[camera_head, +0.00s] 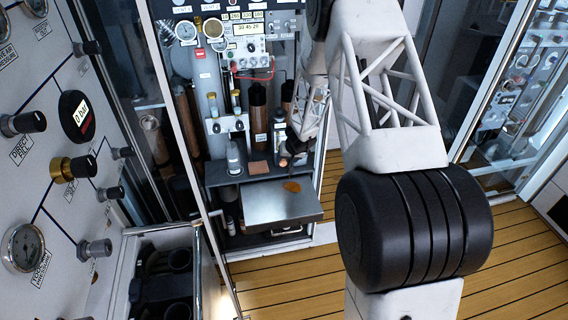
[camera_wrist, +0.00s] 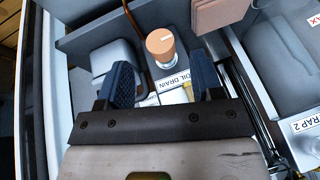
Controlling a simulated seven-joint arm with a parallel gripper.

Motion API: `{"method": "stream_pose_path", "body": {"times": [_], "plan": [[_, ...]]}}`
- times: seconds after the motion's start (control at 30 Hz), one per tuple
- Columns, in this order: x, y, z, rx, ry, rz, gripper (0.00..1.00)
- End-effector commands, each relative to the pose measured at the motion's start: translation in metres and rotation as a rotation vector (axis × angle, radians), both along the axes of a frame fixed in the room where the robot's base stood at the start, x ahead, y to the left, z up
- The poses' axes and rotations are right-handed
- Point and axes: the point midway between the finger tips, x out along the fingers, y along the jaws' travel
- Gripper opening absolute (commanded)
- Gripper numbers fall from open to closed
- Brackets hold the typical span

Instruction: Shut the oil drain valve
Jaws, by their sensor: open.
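The oil drain valve is a round copper-coloured knob (camera_wrist: 161,42) with a white line on its top, on a pale base. A white label (camera_wrist: 173,80) reading "OIL DRAIN" lies just below it in the wrist view. My gripper (camera_wrist: 163,80) is open, with its two blue fingers apart on either side of the label. The fingertips lie short of the knob in the picture, and nothing is between them but the label behind. In the head view my gripper (camera_head: 292,156) is small, over the cabinet shelf, and I cannot make out the knob there.
A copper-coloured block (camera_wrist: 222,12) is near the knob; it also shows in the head view (camera_head: 258,168). A grey metal tray (camera_head: 262,208) with an orange patch juts out below my gripper. Bottles (camera_head: 257,115) stand behind. A "TRAP 2" label (camera_wrist: 307,122) is at right.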

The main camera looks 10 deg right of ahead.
Motion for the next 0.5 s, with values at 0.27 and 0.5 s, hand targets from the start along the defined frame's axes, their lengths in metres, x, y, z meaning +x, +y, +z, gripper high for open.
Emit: {"method": "stream_pose_path", "body": {"times": [0.27,0.5], "plan": [[0.011,0.006,-0.027,0.0,0.001,0.0,0.6],[0.017,0.008,-0.04,0.0,0.002,0.0,0.6]]}}
